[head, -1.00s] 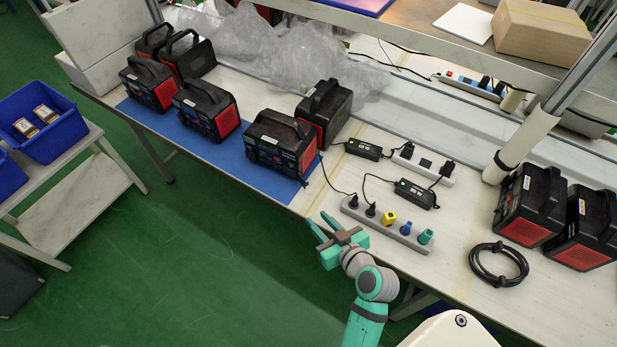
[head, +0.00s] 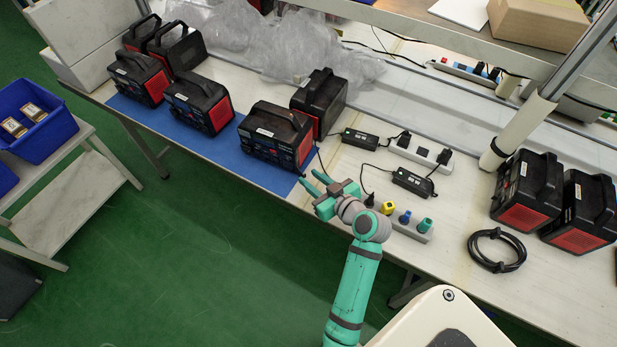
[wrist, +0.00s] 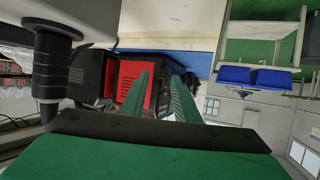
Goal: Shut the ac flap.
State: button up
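The nearest black and red power station (head: 276,137) stands upright on the blue mat (head: 232,160), near its right end. Its red side panel (wrist: 130,78) shows in the wrist view beyond my fingers. I cannot make out the ac flap or whether it is open; the front face is small in the head view. My gripper (head: 314,181) is open and empty, just right of and in front of this power station, near the table's front edge. In the wrist view the two green fingers (wrist: 160,95) are apart with nothing between them.
A power strip (head: 412,228) with several plugs lies right of my gripper, partly hidden by my arm. Black adapters (head: 411,181) and cords lie behind it. Other power stations (head: 200,102) stand left on the mat. A coiled cable (head: 497,250) lies right.

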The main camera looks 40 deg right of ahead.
aim_at(300, 172)
jog(key=shift+x, duration=0.9)
jog(key=shift+a, duration=0.15)
jog(key=shift+c, duration=0.3)
jog(key=shift+r, duration=0.1)
grip_shut()
jog(key=shift+w, duration=0.1)
jog(key=shift+w+a, duration=0.1)
jog(key=shift+a, duration=0.15)
